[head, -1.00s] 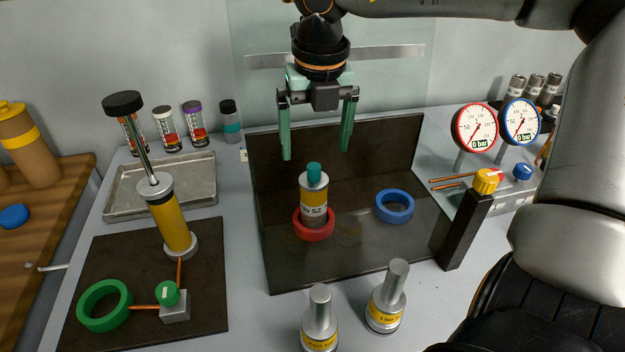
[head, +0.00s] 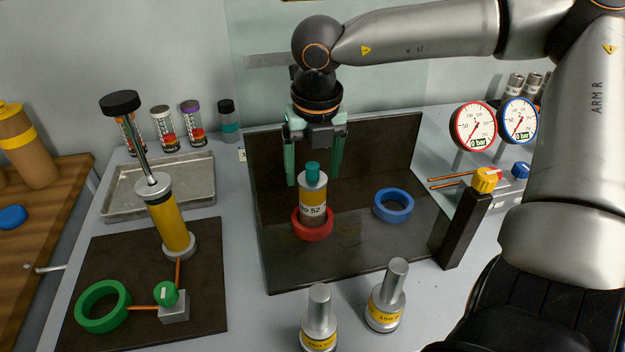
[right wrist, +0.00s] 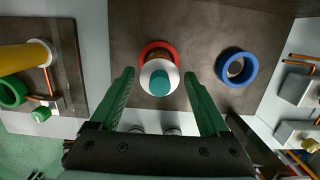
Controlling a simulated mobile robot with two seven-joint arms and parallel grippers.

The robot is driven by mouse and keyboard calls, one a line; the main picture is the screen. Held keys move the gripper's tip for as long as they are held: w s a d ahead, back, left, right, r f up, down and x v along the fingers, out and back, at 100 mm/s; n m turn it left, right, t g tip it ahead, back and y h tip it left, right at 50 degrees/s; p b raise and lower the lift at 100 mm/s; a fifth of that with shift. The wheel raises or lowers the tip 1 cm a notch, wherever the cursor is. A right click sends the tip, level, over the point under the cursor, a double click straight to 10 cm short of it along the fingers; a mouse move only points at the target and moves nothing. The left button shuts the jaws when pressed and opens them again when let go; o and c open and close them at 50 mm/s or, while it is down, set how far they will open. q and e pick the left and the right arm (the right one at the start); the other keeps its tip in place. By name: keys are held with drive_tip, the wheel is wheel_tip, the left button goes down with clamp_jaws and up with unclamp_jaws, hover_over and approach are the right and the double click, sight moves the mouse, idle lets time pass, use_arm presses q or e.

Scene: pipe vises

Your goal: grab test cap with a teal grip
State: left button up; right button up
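The test cap (head: 313,192) is a silver and yellow cylinder with a teal grip (head: 313,169) on top. It stands upright in the red ring (head: 313,231) on the dark bench plate. In the right wrist view the teal grip (right wrist: 160,83) shows from above, a little beyond the fingertips and between their lines. My right gripper (head: 311,182) is open and empty, with its green fingers behind and to either side of the teal grip. In the right wrist view the open fingers (right wrist: 159,76) stand wide apart. My left gripper is not in view.
A blue ring (head: 394,206) lies right of the cap. Two silver weights (head: 319,320) (head: 386,297) stand in front. A black post with a yellow valve (head: 485,180) stands at right. A hand pump (head: 171,222) and green ring (head: 103,306) are at left. A dark upright panel (head: 385,150) stands behind.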

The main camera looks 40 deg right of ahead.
clamp_jaws()
idle(0.4)
drive_tip(key=shift+r, duration=0.1)
